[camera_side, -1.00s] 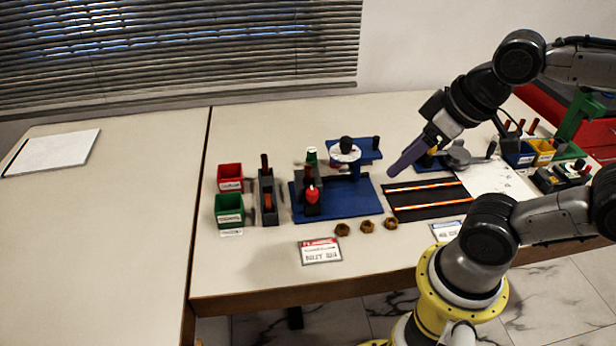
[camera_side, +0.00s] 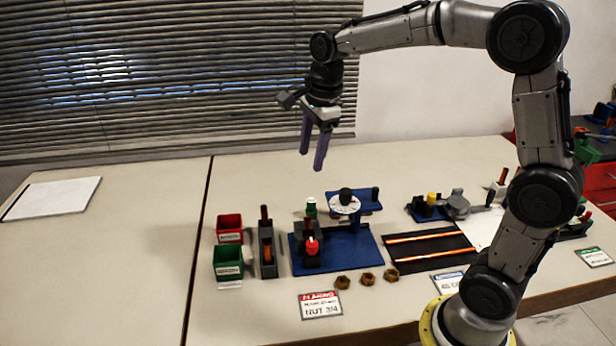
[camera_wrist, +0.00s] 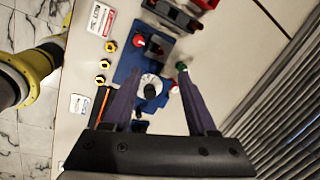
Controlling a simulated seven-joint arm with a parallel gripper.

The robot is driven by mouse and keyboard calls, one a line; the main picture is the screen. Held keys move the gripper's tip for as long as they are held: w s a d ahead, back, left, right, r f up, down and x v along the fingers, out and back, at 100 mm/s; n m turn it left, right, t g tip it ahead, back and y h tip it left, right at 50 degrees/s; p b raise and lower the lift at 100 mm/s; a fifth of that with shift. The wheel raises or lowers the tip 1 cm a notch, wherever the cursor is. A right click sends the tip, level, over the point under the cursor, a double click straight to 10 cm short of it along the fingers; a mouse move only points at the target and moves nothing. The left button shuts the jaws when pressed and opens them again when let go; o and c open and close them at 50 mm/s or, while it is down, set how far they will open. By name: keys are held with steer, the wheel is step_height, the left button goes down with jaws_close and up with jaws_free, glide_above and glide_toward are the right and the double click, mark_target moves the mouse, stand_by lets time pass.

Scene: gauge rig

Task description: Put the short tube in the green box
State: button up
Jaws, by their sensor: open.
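The green box (camera_side: 228,262) stands at the left of the near table, just in front of the red box (camera_side: 229,228). Two thin orange-copper rods (camera_side: 431,236) lie side by side on a black mat (camera_side: 440,262). My gripper (camera_side: 312,160) hangs above and behind the blue gauge rig, fingers pointing down, open and empty. In the wrist view, its spread purple fingers (camera_wrist: 160,72) frame the white dial, with nothing between them.
The blue rig base (camera_side: 355,255) carries a white dial (camera_side: 344,204) and a red knob. A grey holder (camera_side: 267,250) stands beside the boxes. Several brass nuts (camera_side: 368,279) and a label card (camera_side: 320,305) lie in front. The table left of the boxes is mostly clear.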

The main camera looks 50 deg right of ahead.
steer(key=w+d+f+m+g, duration=0.1)
steer(key=w+d+f, duration=0.1)
steer(key=w+f, duration=0.3)
steer(key=g, duration=0.1)
glide_toward(308, 219)
step_height(308, 219, down, 11)
steer(key=shift+w+d+r, duration=0.1)
steer(key=shift+d, duration=0.05)
steer(key=shift+c, duration=0.3)
jaws_close()
stand_by(0.4)
steer(key=shift+o, duration=0.4)
jaws_free()
